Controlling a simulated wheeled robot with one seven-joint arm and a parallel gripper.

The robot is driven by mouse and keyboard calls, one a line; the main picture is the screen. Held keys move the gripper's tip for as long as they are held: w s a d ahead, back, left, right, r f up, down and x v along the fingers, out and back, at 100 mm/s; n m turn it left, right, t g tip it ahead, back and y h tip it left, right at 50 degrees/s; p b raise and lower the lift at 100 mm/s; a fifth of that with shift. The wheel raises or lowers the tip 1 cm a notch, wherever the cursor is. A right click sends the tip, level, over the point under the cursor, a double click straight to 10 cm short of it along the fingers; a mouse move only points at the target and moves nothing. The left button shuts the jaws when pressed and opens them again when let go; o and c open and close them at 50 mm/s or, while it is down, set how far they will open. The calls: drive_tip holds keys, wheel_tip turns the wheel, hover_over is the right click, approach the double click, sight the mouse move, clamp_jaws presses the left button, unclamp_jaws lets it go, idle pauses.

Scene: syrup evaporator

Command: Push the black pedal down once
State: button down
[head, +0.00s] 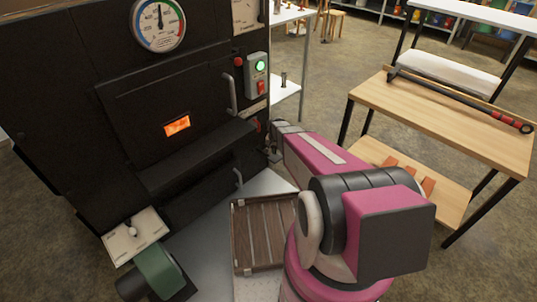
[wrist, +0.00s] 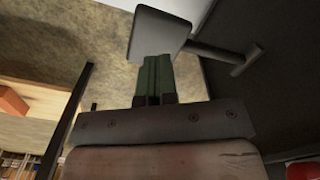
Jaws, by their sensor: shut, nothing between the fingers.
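The black pedal (wrist: 158,34) shows in the wrist view as a dark flat pad at the top, with a bar running right from it toward a dark wall. My gripper (wrist: 157,62) has green fingers held together, with nothing between them. Its fingertips overlap the pad's lower edge in the picture; I cannot tell whether they touch it. In the head view my pink arm reaches toward the right side of the black evaporator (head: 105,100). The pedal and fingertips cannot be made out clearly there.
The evaporator has a glowing window (head: 177,125), a gauge (head: 158,24) and a switch box (head: 257,75). A slatted wooden tray (head: 237,232) lies left of my arm. A wooden table (head: 450,115) with a long tool stands right, with floor between.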

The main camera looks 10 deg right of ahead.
sight(273, 157)
drive_tip(key=shift+w+a+f, duration=0.1)
drive_tip(key=shift+w+f, duration=0.05)
drive_tip(key=shift+f, duration=1.25)
drive_tip(key=shift+w+a+f, duration=0.1)
drive_tip(key=shift+f, duration=1.25)
drive_tip(key=shift+w+a+f, duration=0.1)
drive_tip(key=shift+w+f, duration=0.05)
drive_tip(key=shift+f, duration=1.25)
drive_tip(key=shift+s+d+r, duration=0.15)
drive_tip(key=shift+s+r, duration=0.05)
drive_tip(key=shift+r, duration=1.15)
drive_tip(key=shift+s+d+r, duration=0.15)
drive_tip(key=shift+s+r, duration=0.05)
drive_tip(key=shift+r, duration=1.2)
drive_tip(key=shift+s+d+r, duration=0.15)
drive_tip(key=shift+s+r, duration=0.05)
drive_tip(key=shift+r, duration=1.15)
